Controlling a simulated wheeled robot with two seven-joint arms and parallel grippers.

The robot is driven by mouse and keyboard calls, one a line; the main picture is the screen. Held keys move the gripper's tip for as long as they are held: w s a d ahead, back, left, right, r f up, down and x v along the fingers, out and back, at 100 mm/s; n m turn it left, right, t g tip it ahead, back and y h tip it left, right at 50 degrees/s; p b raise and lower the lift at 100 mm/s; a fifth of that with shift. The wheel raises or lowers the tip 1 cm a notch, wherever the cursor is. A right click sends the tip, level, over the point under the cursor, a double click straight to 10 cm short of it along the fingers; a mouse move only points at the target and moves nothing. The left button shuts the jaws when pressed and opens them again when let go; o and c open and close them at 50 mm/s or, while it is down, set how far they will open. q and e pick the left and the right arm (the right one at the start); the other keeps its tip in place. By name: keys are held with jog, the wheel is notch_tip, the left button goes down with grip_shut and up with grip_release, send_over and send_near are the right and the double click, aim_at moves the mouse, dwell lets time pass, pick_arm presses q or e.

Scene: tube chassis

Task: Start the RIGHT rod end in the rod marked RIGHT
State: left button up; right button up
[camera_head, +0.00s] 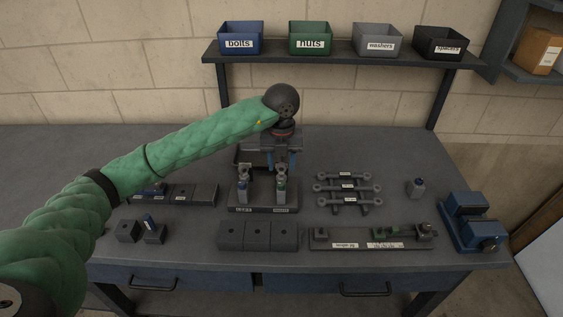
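My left gripper (281,163) points down at the back of a dark stand (263,209) with labels that read LEFT and, less clearly, RIGHT. Its two blue-edged fingers look apart, with a gap between them. One metal rod end (281,184) stands upright on the right side of the stand, just below and in front of the fingers. Another rod end (243,184) stands on the left side. Several grey rods (347,188) with round ends and small white labels lie across a rack to the right; their labels are too small to read. My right gripper is out of view.
A blue vise (472,225) sits at the right table edge. A long fixture plate (370,243) and dark blocks (257,235) lie in front. Labelled bins (310,38) stand on the shelf behind.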

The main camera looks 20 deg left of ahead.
pick_arm(q)
jog(key=shift+o, duration=0.4)
jog(key=shift+r, duration=0.25)
notch_tip(320, 180, up, 6)
jog(key=shift+f+b, duration=0.1)
jog(key=shift+b, duration=1)
jog(key=shift+r, duration=0.75)
